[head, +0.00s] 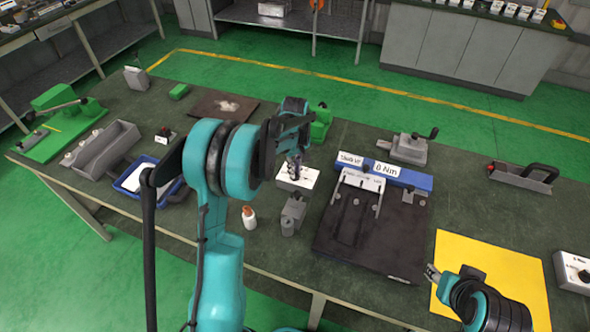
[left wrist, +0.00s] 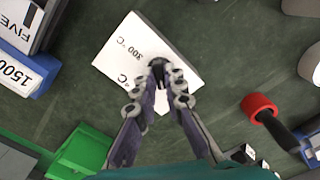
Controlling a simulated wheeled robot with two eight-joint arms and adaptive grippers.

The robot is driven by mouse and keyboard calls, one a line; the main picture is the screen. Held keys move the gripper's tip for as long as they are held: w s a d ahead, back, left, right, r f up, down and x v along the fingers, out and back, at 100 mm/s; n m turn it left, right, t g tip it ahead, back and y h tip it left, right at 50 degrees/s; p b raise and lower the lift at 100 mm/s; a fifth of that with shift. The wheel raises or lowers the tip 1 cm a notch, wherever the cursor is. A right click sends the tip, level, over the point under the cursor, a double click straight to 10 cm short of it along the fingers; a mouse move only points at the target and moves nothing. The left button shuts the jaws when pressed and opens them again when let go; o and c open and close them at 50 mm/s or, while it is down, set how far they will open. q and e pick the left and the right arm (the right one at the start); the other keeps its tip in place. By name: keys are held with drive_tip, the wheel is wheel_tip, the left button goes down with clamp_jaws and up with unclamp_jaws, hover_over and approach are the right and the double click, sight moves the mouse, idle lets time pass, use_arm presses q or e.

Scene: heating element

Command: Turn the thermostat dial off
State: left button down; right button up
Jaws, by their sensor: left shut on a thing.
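The thermostat is a white box (head: 305,180) on the dark green table, in the middle of the head view. In the left wrist view the white box (left wrist: 128,48) shows "300 °C" printed on its top. My left gripper (head: 293,166) is right over the box. The dial's pointer cannot be read. My right gripper (head: 432,274) hovers by the yellow mat's left edge; its jaws are too small to judge.
A white bottle with a brown cap (head: 249,221) and a grey fixture (head: 293,214) stand in front of the thermostat. The yellow mat (head: 510,270) is front right. A red-ended tool (left wrist: 258,105) shows in the left wrist view.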

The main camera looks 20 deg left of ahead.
use_arm(q)
drive_tip(key=n, duration=0.6)
drive_tip(key=shift+n, duration=0.3)
idle(0.4)
drive_tip(key=c, duration=1.6)
unclamp_jaws()
drive_tip(key=shift+r, duration=0.1)
wheel_tip(320, 180, up, 12)
